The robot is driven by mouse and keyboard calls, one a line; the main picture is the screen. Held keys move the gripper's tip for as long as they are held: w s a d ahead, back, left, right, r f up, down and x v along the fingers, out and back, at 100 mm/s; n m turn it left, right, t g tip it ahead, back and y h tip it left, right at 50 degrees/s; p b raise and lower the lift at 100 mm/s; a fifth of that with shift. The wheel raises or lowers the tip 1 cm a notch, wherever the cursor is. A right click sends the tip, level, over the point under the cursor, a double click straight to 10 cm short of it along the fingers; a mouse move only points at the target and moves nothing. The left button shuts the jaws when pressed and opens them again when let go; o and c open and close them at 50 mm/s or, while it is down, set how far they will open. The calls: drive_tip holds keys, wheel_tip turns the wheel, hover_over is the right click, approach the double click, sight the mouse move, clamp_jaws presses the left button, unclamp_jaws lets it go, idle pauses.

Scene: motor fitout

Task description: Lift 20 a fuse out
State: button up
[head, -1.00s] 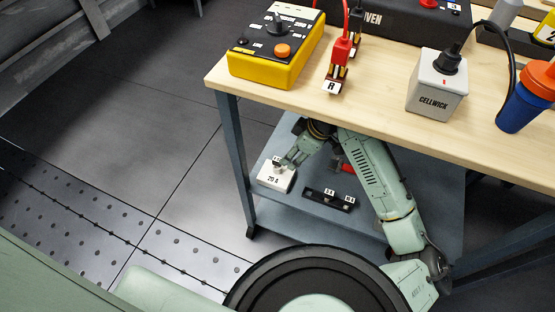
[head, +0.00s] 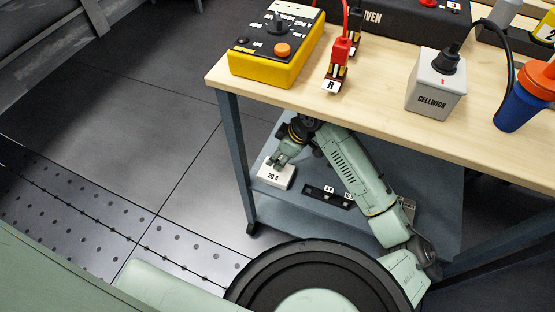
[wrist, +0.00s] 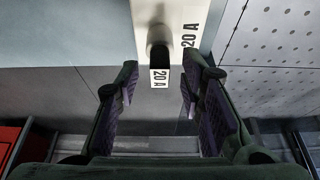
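The 20 A fuse (wrist: 160,78) shows in the wrist view as a dark body with a white "20 A" label, standing out of a white block (wrist: 184,12) also marked 20 A. My gripper (wrist: 159,85) is open, with one finger on each side of the fuse and a gap visible on both sides. In the head view the white block (head: 275,177) sits on the lower shelf near its left edge. My gripper (head: 277,162) is right at the block's top and hides the fuse there.
A black strip (head: 328,196) with small white labels lies on the shelf (head: 300,215) right of the block. The wooden tabletop (head: 310,100) overhangs my arm, and a table leg (head: 238,160) stands left. A yellow box (head: 270,70) and a white Cellwick box (head: 435,100) stand above.

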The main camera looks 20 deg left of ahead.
clamp_jaws()
idle(0.4)
drive_tip(key=shift+r, duration=0.6)
drive_tip(key=shift+s+d+r+b, duration=0.15)
drive_tip(key=shift+d+r+b, duration=0.05)
drive_tip(key=shift+r, duration=0.35)
drive_tip(key=shift+s+d+r+b, duration=0.15)
drive_tip(key=shift+d+r, duration=0.05)
drive_tip(key=shift+r, duration=0.3)
drive_tip(key=s+d+b, duration=0.4)
drive_tip(key=s+d, duration=0.7)
drive_tip(key=d, duration=0.1)
drive_tip(key=shift+d, duration=0.4)
drive_tip(key=shift+s+r, duration=0.1)
